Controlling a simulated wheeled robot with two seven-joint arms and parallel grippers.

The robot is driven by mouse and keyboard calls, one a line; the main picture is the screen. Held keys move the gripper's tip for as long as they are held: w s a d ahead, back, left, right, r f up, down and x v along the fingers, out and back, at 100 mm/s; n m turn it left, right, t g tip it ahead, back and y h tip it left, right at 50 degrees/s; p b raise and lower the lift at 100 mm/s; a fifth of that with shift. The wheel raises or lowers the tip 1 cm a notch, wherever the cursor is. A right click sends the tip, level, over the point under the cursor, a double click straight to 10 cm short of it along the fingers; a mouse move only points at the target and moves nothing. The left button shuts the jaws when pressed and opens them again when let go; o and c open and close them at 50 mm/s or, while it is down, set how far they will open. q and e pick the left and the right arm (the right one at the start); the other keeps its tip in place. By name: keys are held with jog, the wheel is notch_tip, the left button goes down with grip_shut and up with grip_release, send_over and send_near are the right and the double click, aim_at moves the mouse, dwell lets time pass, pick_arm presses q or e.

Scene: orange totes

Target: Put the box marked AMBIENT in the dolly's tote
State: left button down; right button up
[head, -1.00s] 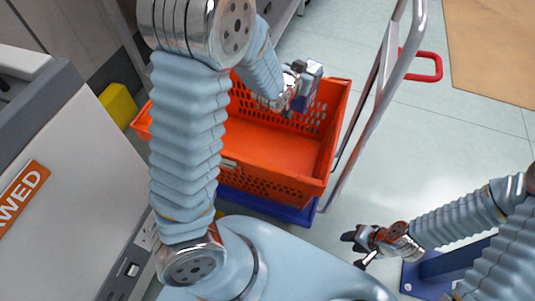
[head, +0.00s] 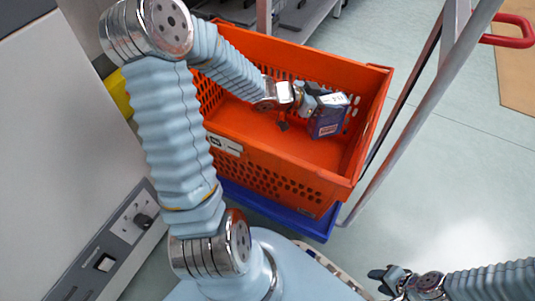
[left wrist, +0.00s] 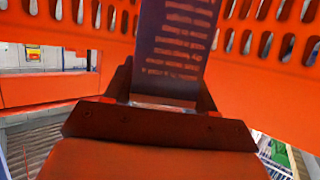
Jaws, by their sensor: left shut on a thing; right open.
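A small dark blue box (head: 328,119) with a white top is held by my left gripper (head: 308,104), inside or just over the orange tote (head: 270,166). The marking on the box is too small to read in the head view. In the left wrist view the box (left wrist: 178,45) shows lines of pale print between the fingers, with the tote's slotted orange wall (left wrist: 265,85) behind it. The tote sits on a blue dolly (head: 320,228). My right gripper (head: 388,279) is open and empty at the bottom right, away from the tote.
A metal handle post (head: 405,130) rises at the tote's right side, with a red handle (head: 515,35) beyond. A grey-white cabinet (head: 60,130) stands at the left. A shelf (head: 310,15) is behind. The floor at right is clear.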

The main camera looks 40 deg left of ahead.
aim_at(308, 125)
pick_arm(q)
jog(key=shift+s+a+p, duration=0.25)
jog(key=shift+a+p, duration=0.2)
jog(key=shift+a, duration=0.2)
jog(key=shift+s+a+p, duration=0.25)
jog(key=shift+a+p, duration=0.15)
jog(key=shift+a, duration=0.2)
notch_tip(308, 125, down, 5)
jog(key=shift+s+a+f+b, duration=0.1)
jog(key=shift+a+b, duration=0.05)
jog(key=shift+b, duration=0.8)
notch_tip(308, 125, down, 5)
jog(key=shift+r+b, duration=0.2)
jog(key=shift+b, duration=0.55)
jog(key=shift+r, duration=0.1)
jog(key=shift+f+b, duration=0.4)
jog(key=shift+f, duration=0.25)
jog(key=shift+c, duration=1.9)
grip_release()
